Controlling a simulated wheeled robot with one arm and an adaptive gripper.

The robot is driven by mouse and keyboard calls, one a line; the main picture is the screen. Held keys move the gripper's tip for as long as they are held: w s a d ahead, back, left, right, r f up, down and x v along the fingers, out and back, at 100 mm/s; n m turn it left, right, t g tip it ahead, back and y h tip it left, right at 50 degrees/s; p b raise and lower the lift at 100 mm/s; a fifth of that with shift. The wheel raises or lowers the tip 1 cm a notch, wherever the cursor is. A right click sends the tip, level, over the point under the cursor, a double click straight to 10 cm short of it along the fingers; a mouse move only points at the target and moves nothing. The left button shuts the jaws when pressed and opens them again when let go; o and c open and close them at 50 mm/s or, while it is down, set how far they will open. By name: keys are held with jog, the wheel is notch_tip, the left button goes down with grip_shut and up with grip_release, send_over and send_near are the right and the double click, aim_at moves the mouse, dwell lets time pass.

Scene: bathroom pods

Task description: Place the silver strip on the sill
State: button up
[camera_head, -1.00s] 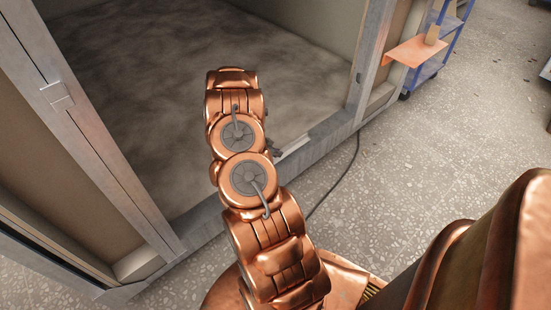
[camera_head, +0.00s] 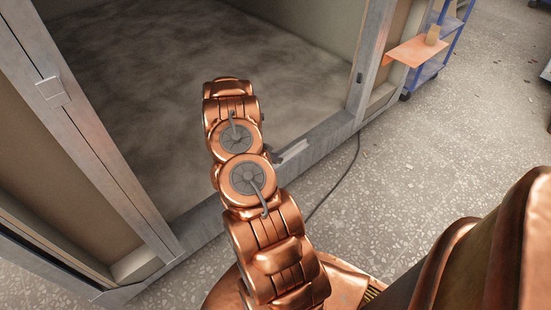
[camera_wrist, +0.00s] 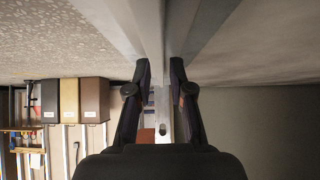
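The silver strip (camera_head: 293,151) shows in the head view as a short pale bar lying along the sill (camera_head: 325,138), just right of my arm. Its left end is hidden by my arm and gripper. In the head view my gripper is mostly hidden behind the arm; a small dark part shows beside the strip's left end. In the wrist view my gripper (camera_wrist: 160,66) has its two dark fingers apart, with a gap between the tips, over the line of the sill.
A metal post (camera_head: 368,65) rises at the sill's right end, another (camera_head: 85,125) at the left. The pod floor (camera_head: 200,60) behind is clear. A dark cable (camera_head: 340,182) lies on the speckled floor. A blue trolley (camera_head: 430,65) with an orange board stands upper right.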

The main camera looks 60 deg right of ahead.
jog(key=shift+o, duration=0.6)
jog(key=shift+a+r, duration=0.1)
jog(key=shift+r, duration=0.2)
jog(key=p+v, duration=0.2)
jog(key=v, duration=0.8)
jog(key=shift+w+p, duration=0.1)
jog(key=shift+p, duration=0.25)
jog(key=shift+v, duration=0.8)
jog(key=shift+a+f, duration=0.1)
